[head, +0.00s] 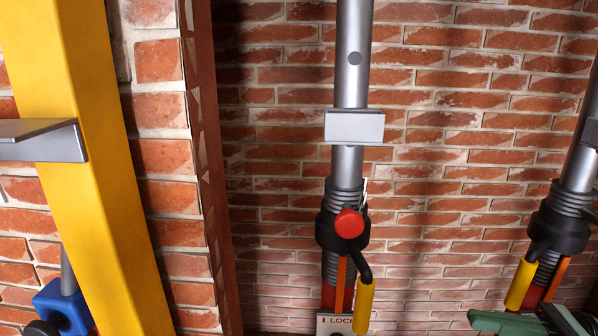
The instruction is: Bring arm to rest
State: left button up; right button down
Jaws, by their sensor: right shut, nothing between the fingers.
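My right gripper (556,318) shows at the bottom right edge, cut off by the frame. Only a dark part of it is visible, beside a green piece (503,321), and it is shut with nothing held. It appears in front of the lower part of the right steel prop (579,165); I cannot tell whether they touch. My left gripper is not in view.
A steel prop (350,85) with a red knob (348,223) and yellow handle (363,305) stands in the middle before a brick wall (455,120). A yellow post (85,130) with a grey bracket (45,140) stands left. A blue piece (65,306) is at lower left.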

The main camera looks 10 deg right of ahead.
jog(key=w+a+f+m+t+h, duration=0.1)
jog(key=w+f+m+t+h, duration=0.2)
jog(key=m+t, duration=0.5)
jog(key=w+f+m+t+h, duration=0.2)
jog(key=w+f+m+t, duration=0.15)
jog(key=m, duration=0.85)
notch_tip(320, 180, down, 12)
jog(key=a+m+h, duration=0.2)
jog(key=m+h, duration=0.8)
jog(key=m, duration=0.6)
jog(key=s+a+f+m+g, duration=0.5)
jog(key=s+a+f, duration=0.1)
jog(key=a+f, duration=0.25)
jog(key=s+a+f+m+g, duration=0.5)
jog(key=s+a+f, duration=0.15)
jog(key=f, duration=0.25)
pick_arm(q)
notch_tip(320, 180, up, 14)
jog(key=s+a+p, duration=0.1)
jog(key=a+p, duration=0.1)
jog(key=p, duration=1.6)
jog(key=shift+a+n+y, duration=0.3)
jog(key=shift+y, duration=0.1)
pick_arm(e)
jog(key=d+r, duration=0.3)
jog(key=r, duration=1.1)
jog(key=shift+d+r+t, duration=0.15)
jog(key=shift+d+t, duration=0.05)
jog(key=shift+t, duration=0.15)
